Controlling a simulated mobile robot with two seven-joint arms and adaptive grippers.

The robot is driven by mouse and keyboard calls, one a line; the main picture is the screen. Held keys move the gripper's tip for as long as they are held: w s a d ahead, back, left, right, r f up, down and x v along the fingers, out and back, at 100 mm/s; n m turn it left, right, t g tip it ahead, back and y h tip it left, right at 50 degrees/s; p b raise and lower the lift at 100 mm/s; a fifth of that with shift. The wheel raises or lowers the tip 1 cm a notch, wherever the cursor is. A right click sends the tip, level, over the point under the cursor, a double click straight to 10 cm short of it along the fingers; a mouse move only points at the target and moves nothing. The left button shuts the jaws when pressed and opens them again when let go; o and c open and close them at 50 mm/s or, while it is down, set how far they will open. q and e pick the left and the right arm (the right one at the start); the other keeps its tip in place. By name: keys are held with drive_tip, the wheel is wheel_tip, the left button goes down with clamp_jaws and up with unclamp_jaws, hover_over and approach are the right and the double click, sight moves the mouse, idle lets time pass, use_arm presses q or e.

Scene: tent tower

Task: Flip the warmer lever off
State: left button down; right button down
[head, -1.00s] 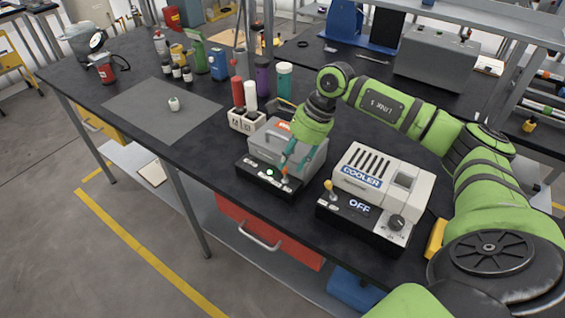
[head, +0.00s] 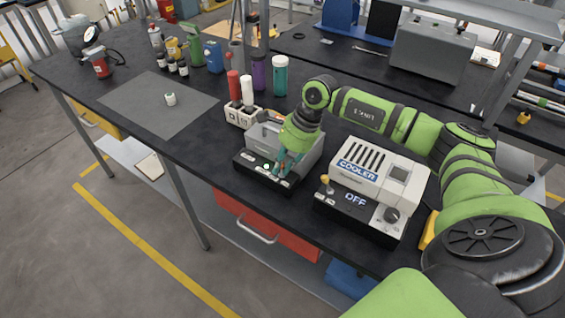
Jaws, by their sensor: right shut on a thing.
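The warmer is the grey box with a black front panel (head: 252,170) on the workbench, left of the cooler. A small green light (head: 266,167) glows on its panel. My right gripper (head: 283,169) reaches down to the right part of this panel. Its teal fingers are shut on the warmer lever, which they mostly hide; only a small reddish bit shows between them. The lever's exact tilt cannot be told. My left gripper is not in view.
The cooler (head: 385,178) stands close to the right, with its own yellow-tipped lever (head: 325,180), knob and an "OFF" display. A holder with red and white tubes (head: 240,117) stands behind the warmer. A grey mat (head: 150,115) with a small white jar (head: 170,99) lies left.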

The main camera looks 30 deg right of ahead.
drive_tip(key=shift+w+a+g, duration=0.3)
drive_tip(key=shift+w+g, duration=0.15)
drive_tip(key=shift+g, duration=0.05)
drive_tip(key=shift+w+g+h+b, duration=0.2)
drive_tip(key=shift+g+h+b, duration=0.3)
drive_tip(key=shift+b, duration=0.05)
drive_tip(key=shift+w+a+f+g+h+b, duration=0.1)
drive_tip(key=shift+w+f+g+h+b, duration=0.1)
drive_tip(key=shift+g+b, duration=0.25)
drive_tip(key=shift+w+a+f+g+h+b, duration=0.1)
drive_tip(key=shift+g+h+b, duration=0.1)
drive_tip(key=shift+g+b, duration=0.25)
drive_tip(key=shift+r+m+g, duration=0.1)
drive_tip(key=shift+m+g, duration=0.2)
drive_tip(key=c, duration=1.2)
unclamp_jaws()
drive_tip(key=shift+w+a, duration=0.15)
